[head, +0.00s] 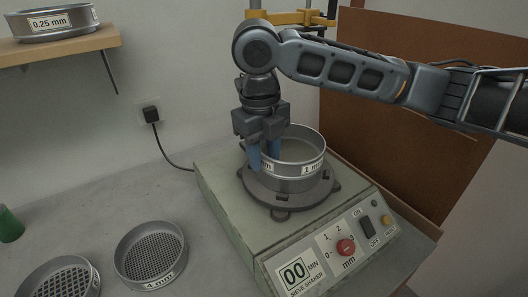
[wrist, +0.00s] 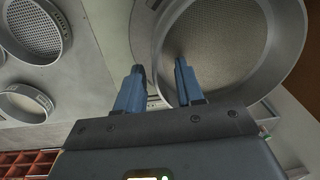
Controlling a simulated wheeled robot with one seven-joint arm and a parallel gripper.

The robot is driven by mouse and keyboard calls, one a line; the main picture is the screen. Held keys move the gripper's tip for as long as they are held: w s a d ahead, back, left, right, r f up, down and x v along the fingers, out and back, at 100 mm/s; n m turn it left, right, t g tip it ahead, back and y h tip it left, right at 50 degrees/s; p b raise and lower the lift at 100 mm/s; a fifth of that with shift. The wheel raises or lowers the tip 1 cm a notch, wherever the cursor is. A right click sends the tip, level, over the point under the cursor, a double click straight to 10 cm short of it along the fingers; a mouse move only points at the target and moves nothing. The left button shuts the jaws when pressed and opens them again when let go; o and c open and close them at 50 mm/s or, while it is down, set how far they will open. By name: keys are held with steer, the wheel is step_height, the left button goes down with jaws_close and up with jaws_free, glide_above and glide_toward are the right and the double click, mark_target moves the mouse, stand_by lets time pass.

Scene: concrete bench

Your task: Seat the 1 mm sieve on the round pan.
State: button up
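The 1 mm sieve (head: 312,168), a metal ring with a white label, stands upright on the shaker. A narrow metal band below it looks like the round pan (head: 300,186), mostly hidden by the sieve; I cannot tell how closely they fit. My gripper (head: 264,150) points down at the sieve's left side, its blue fingers on either side of the wall. In the wrist view, my gripper (wrist: 159,68) shows a clear gap between the fingertips, with the sieve's rim (wrist: 273,88) curving away to the right. The fingers are open and not clamped on the wall.
The sieve shaker (head: 222,195) has a dark lugged plate (head: 282,207) and a front control panel. A 4 mm sieve (head: 150,254) and another coarse sieve (head: 58,278) lie at the left. A 0.25 mm sieve (head: 52,24) sits on a shelf. A green object (head: 9,226) stands far left.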

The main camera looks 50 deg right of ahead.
step_height(320, 180, up, 8)
steer(key=shift+a+f, duration=0.15)
steer(key=shift+a, duration=0.1)
stand_by(0.4)
stand_by(0.4)
